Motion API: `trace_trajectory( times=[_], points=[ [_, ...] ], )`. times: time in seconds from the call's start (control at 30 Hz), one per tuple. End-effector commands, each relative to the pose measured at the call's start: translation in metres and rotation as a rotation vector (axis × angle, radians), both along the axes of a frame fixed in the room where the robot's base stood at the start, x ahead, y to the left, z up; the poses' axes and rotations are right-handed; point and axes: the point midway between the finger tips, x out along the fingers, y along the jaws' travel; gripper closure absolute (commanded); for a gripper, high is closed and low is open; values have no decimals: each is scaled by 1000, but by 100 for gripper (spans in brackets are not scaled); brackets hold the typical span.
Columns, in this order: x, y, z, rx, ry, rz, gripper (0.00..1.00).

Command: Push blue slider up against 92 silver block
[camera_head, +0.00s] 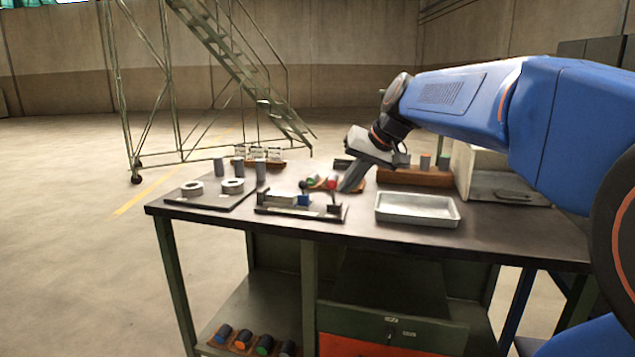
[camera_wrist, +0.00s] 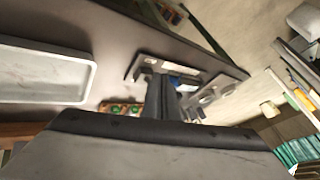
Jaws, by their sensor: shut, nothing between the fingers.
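The blue slider (camera_head: 304,200) sits on a dark fixture (camera_head: 275,210) near the front of the bench. The silver block (camera_head: 283,199) lies on the same fixture, just left of the slider; I cannot tell whether they touch, and no number on the block is readable. My gripper (camera_head: 346,187) is shut and empty, pointing down behind the fixture's right end, apart from the slider.
A grey metal tray (camera_head: 418,211) is right of the fixture. Red and green cylinders (camera_head: 331,183) lie beside my gripper. A brown block rack (camera_head: 415,177) stands behind the tray.

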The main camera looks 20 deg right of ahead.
Motion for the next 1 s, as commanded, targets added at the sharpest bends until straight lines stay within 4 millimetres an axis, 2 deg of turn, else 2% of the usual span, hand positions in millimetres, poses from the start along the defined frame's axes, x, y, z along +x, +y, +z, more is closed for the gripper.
trace_trajectory(
  times=[0.03, 0.1, 0.2, 0.4, 0.57, 1.0],
  points=[
    [16, -10, 8, 16, -10, -10, 100],
    [33, -19, 18, 37, -24, -18, 100],
    [50, -29, 28, 56, -39, -25, 100],
    [63, -33, 32, 70, -50, -27, 100],
    [72, -28, 18, 70, -49, -26, 100],
    [116, -6, -41, 70, -48, -25, 100]
  ],
)
